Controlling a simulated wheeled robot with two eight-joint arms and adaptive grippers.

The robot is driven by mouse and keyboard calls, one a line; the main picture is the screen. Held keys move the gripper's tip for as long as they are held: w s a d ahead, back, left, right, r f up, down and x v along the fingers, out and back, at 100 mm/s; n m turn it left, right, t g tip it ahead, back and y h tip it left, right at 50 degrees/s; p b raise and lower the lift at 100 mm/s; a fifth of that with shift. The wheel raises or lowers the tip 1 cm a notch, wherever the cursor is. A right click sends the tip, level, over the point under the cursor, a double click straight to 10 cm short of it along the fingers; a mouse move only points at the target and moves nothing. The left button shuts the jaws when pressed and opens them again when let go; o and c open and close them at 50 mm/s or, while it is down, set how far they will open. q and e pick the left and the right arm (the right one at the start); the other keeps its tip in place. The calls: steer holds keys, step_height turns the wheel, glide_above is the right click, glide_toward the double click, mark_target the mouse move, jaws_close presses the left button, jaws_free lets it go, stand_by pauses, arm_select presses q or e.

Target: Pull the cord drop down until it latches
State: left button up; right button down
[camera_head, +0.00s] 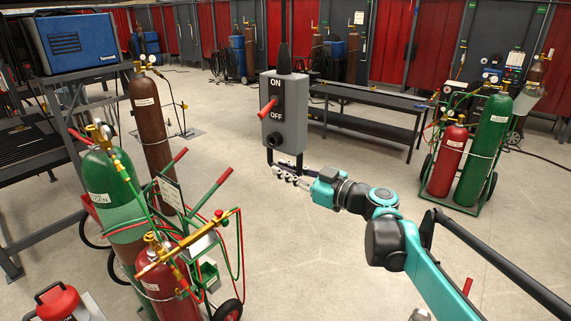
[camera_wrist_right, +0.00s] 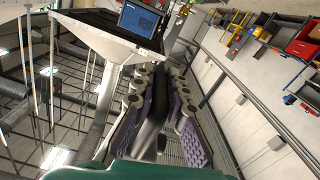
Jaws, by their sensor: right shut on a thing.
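The cord drop is a grey box (camera_head: 284,118) marked ON and OFF, with a red lever (camera_head: 267,108) on its left side. It hangs upright from a black cord. A black handle (camera_head: 270,157) hangs under the box. My right gripper (camera_head: 285,173) is at the bottom of this handle, just below the box. In the right wrist view its purple-padded fingers (camera_wrist_right: 160,112) are shut on a dark bar of the handle (camera_wrist_right: 153,115). The red lever points out to the left, near the ON label. My left gripper is not in view.
Gas cylinders on a cart, including a green one (camera_head: 108,190), stand at the left front. A blue welder (camera_head: 75,42) sits on a rack behind them. A dark bench (camera_head: 367,98) is behind the box. Another cylinder cart (camera_head: 490,145) stands right. The floor below the box is clear.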

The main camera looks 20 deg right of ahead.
steer(key=shift+f, duration=0.25)
steer(key=c, duration=1.5)
jaws_free()
steer(key=shift+c, duration=0.2)
steer(key=v, duration=1.2)
